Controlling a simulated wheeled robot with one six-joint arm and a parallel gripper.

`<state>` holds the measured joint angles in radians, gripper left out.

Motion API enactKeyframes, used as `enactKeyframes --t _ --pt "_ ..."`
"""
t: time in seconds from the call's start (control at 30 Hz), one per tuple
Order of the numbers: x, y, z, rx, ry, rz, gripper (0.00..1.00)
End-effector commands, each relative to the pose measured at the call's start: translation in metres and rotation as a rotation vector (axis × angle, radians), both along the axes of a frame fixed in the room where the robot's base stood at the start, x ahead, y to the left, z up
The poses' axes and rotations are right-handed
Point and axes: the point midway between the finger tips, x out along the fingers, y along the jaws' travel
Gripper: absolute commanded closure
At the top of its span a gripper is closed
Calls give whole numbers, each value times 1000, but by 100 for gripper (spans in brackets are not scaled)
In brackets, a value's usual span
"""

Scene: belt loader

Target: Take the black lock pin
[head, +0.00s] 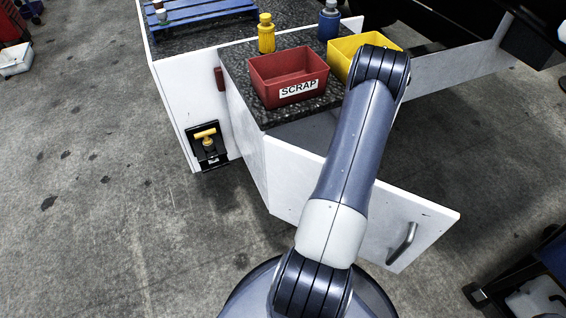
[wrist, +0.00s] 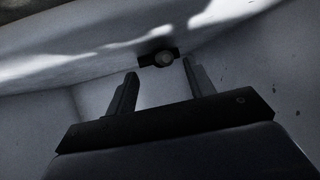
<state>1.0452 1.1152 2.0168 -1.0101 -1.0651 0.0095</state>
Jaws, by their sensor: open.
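In the wrist view, a round grey knob end (wrist: 163,58) sits on a small dark mount against a pale wall. It looks like the black lock pin seen end-on, but the dim light leaves its colour and shape unclear. My gripper (wrist: 159,69) is open and empty, with its two dark fingers pointing toward the knob. The knob shows between and just beyond the fingertips, and I cannot tell the exact gap. In the head view my arm covers the gripper and the pin.
A white cabinet door (head: 428,222) with a metal handle stands open around my arm. A red SCRAP bin (head: 282,70), a yellow bin (head: 343,58) and a yellow bottle (head: 266,35) stand on the dark countertop. A yellow-handled latch (head: 207,139) is on the cabinet's left side.

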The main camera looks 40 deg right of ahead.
Motion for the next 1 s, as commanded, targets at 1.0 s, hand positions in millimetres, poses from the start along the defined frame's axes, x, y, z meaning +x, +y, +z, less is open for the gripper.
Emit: enactKeyframes --t 1.0 --pt "34 -1 -19 0 0 1 88"
